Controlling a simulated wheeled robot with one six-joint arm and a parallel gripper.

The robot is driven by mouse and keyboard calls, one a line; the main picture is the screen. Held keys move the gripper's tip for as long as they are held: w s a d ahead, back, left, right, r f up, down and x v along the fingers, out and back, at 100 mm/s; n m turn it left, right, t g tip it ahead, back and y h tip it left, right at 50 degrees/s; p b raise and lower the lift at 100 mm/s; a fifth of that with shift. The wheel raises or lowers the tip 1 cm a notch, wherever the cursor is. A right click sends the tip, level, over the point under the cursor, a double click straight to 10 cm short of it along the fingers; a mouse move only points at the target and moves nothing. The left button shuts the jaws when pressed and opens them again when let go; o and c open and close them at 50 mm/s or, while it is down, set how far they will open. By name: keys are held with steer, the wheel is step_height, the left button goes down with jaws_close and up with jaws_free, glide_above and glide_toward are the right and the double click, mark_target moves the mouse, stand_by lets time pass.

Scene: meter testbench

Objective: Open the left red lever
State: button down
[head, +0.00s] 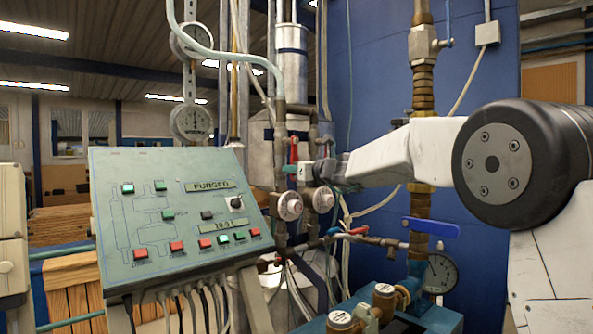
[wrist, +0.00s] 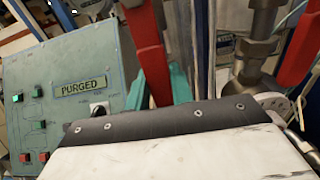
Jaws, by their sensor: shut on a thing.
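The left red lever (head: 293,150) stands close to upright on the pipework right of the control panel in the head view. In the wrist view the red lever (wrist: 146,45) runs up from between teal finger parts. My gripper (head: 291,169) is at the lower part of this lever and shut on it; it also shows in the wrist view (wrist: 160,88). The lever's lower end and pivot are hidden by my gripper. A second red lever (wrist: 303,45) shows at the right of the wrist view, apart from my gripper.
A sloped control panel (head: 180,215) with several buttons and a "PURGED" display stands to the left. A blue handle (head: 430,227) and a vertical brass pipe (head: 423,80) are to the right.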

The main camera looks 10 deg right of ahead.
steer(key=shift+f, duration=0.2)
steer(key=c, duration=1.2)
jaws_free()
steer(key=shift+r, duration=0.1)
steer(key=v, duration=0.7)
steer(key=shift+s+d, duration=0.2)
steer(key=shift+s, duration=0.15)
